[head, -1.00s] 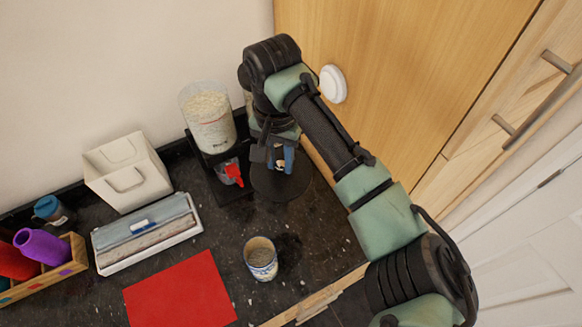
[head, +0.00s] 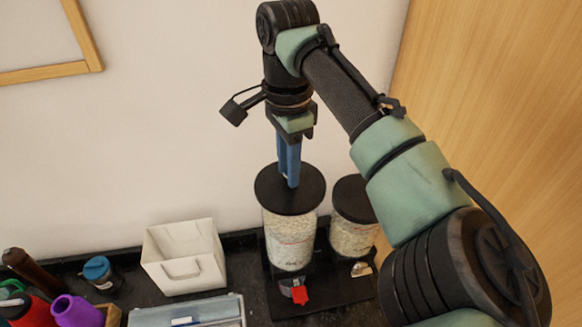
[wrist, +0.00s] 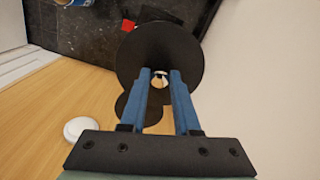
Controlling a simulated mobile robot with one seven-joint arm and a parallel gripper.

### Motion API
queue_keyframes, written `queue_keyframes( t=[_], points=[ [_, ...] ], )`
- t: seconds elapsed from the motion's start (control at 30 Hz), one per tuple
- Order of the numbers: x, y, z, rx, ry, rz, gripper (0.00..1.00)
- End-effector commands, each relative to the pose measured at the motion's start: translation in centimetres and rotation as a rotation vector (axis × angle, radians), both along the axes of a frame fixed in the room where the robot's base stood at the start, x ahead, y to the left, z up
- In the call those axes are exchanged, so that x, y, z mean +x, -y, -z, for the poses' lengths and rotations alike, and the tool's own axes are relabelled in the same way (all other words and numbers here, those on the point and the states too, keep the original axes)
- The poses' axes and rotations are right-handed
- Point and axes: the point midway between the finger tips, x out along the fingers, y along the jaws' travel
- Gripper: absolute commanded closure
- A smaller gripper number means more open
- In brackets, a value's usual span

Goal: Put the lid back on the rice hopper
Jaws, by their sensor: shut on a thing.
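The black round lid (head: 275,203) is over the top of the left rice hopper (head: 290,240), a clear container with rice in it. The lid looks level and covers the hopper's opening; I cannot tell whether it rests on the rim or hangs just above. My gripper (head: 289,182) points down with its blue fingers shut on the lid's small knob. In the wrist view, the lid (wrist: 160,40) lies beyond the fingertips (wrist: 160,80), with the pale knob between them. The lid hides the hopper's rim.
A second, lidded hopper (head: 352,232) stands close on the right. A red spout tab (head: 300,296) is below the left hopper. A white bin (head: 185,262), blue-capped jar (head: 98,270) and purple bottle (head: 75,310) are left. The wall is close behind; a wood panel (head: 490,100) is at right.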

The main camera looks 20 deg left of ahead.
Motion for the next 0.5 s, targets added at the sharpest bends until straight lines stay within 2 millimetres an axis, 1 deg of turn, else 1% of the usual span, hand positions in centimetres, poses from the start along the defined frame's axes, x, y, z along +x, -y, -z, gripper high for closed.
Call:
queue_keyframes(
  t=[0.03,0.5],
  points=[
    [0.0,0.0,0.6,-0.001,0.001,0.0,1.0],
    [0.0,0.0,4.5,0.001,-0.002,-0.001,1.0]
  ],
)
